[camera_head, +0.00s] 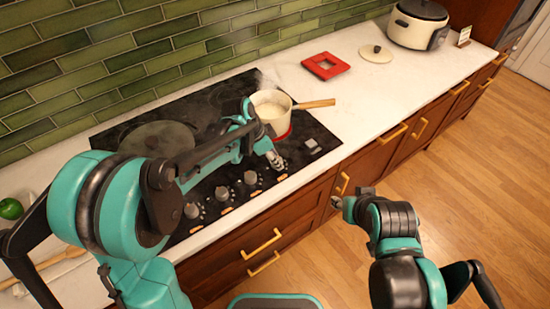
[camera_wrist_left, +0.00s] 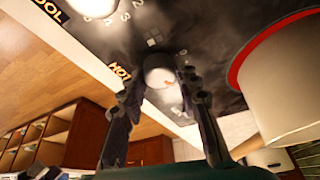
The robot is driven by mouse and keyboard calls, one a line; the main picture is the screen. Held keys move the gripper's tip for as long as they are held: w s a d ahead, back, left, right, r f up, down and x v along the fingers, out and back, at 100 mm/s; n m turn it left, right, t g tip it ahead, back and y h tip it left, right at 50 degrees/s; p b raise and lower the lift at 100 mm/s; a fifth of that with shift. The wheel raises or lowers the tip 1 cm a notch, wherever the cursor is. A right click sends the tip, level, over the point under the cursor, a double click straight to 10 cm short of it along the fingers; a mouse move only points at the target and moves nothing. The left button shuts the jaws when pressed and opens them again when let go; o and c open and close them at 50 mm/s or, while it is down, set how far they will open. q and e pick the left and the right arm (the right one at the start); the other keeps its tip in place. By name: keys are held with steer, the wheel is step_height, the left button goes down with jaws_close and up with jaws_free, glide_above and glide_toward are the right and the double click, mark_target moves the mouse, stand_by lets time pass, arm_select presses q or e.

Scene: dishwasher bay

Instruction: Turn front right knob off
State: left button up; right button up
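The black cooktop (camera_head: 215,125) has a row of silver knobs along its front edge. The front right knob (camera_head: 279,164) is the rightmost of them. My left gripper (camera_head: 273,157) is right at it. In the left wrist view the knob (camera_wrist_left: 160,72) lies between the two fingertips of this gripper (camera_wrist_left: 159,80), which stand apart on either side of it; firm contact cannot be made out.
The pot's wooden handle (camera_head: 314,104) sticks out to the right. A dark pan or lid (camera_head: 158,140) is on the left of the cooktop. A red trivet (camera_head: 325,66), a pale lid (camera_head: 376,54) and a rice cooker (camera_head: 418,25) are on the counter. The floor at right is clear.

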arm_select(q)
steer(key=shift+n, duration=0.3)
steer(key=n+t, duration=0.1)
steer(key=n, duration=0.1)
steer(key=n+y+p, duration=0.1)
steer(key=n, duration=0.2)
steer(key=shift+s+d+n+t, duration=0.2)
steer(key=shift+n+t, duration=0.1)
steer(key=shift+t, duration=0.1)
steer(key=n+t+y, duration=0.1)
steer(key=n+y, duration=0.1)
steer(key=n, duration=0.3)
steer(key=shift+n, duration=0.3)
steer(key=shift+y, duration=0.3)
steer(key=o, duration=1.2)
steer(key=shift+c, duration=0.2)
steer(key=shift+r, duration=0.1)
steer(key=v, duration=1.1)
steer(key=shift+s+r, duration=0.25)
steer(key=shift+r, duration=0.1)
